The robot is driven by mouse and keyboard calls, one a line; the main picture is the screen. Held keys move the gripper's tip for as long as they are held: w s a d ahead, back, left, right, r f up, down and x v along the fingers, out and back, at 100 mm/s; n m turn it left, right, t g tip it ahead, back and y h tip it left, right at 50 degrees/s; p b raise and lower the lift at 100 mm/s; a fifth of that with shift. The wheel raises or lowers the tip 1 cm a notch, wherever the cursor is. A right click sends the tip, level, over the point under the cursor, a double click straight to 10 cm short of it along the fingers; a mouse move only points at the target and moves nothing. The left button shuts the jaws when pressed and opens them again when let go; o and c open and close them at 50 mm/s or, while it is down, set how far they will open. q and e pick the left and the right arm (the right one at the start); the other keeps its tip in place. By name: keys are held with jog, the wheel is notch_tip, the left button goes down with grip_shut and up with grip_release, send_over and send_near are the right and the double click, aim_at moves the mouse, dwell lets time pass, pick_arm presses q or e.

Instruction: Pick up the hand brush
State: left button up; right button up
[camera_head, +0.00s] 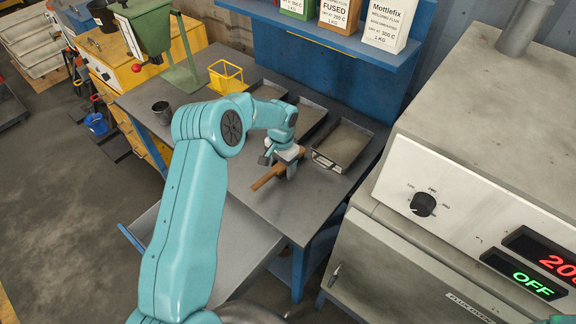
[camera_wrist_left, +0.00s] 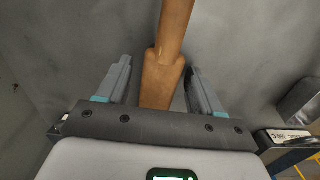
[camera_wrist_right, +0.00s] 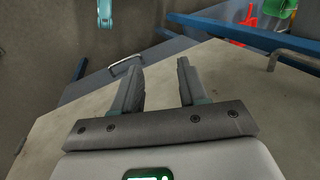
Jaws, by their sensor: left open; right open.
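The wooden handle of the hand brush (camera_head: 268,177) lies on the grey workbench, partly hidden under my left gripper in the head view. In the left wrist view the brown handle (camera_wrist_left: 167,66) runs between the two fingers. My left gripper (camera_head: 284,166) is open and straddles the handle, with a gap visible on each side; it also shows in the left wrist view (camera_wrist_left: 160,82). The brush's bristles cannot be made out. My right gripper (camera_wrist_right: 160,82) is open and empty in the right wrist view, over a pale worn surface.
The workbench (camera_head: 240,183) also holds metal trays (camera_head: 343,143), a yellow basket (camera_head: 226,77) and a dark cup (camera_head: 162,112). A blue shelf (camera_head: 330,38) with flux boxes stands behind. The oven (camera_head: 440,200) blocks the right side. A drawer (camera_head: 215,255) stands open in front.

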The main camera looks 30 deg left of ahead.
pick_arm(q)
jog(key=shift+s+d+r, duration=0.1)
jog(key=shift+s+r, duration=0.1)
jog(key=shift+r, duration=0.05)
jog(key=shift+f, duration=0.1)
jog(key=c, duration=1.2)
